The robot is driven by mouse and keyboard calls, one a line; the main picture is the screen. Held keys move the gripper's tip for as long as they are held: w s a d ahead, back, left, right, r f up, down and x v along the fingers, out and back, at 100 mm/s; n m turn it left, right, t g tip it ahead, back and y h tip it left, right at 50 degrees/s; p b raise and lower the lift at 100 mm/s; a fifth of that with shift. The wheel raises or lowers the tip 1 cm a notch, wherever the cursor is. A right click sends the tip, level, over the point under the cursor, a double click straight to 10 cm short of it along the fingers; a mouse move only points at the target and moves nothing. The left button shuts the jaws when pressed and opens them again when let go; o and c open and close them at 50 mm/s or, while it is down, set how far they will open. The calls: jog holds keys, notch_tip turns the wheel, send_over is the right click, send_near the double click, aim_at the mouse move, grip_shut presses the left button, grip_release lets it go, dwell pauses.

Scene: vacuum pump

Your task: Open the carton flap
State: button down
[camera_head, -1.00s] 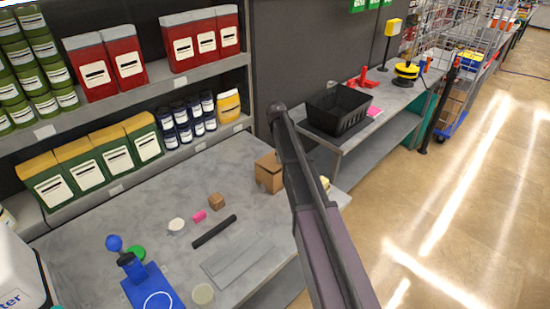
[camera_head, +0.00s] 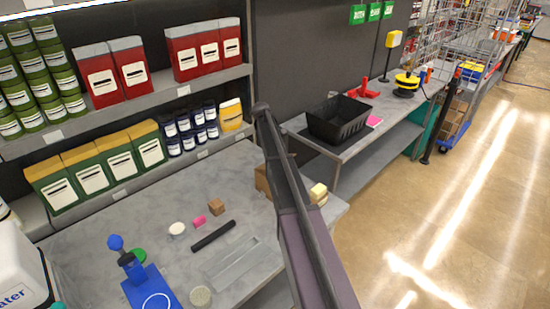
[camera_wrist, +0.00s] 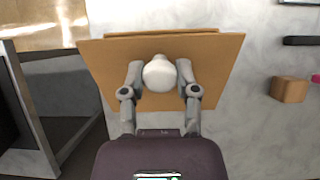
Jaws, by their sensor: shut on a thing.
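The carton shows in the wrist view as a broad brown panel (camera_wrist: 108,62), with a second brown edge behind it at the top. A white rounded knob (camera_wrist: 159,75) sits in front of this panel. My gripper (camera_wrist: 160,62) has a finger on each side of the knob and is shut on it. I cannot tell how the knob joins the panel. In the head view only a brown strip of the carton (camera_head: 262,181) shows beside my arm, which hides the rest and my gripper.
On the grey bench lie a small brown cube (camera_head: 216,207), a pink block (camera_head: 199,221), a black bar (camera_head: 213,236) and a blue pump-like device (camera_head: 150,283). A black bin (camera_head: 339,119) stands on the side table.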

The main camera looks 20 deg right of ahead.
jog(key=shift+a, duration=0.1)
dwell(0.3)
jog(key=shift+c, duration=1.8)
grip_release()
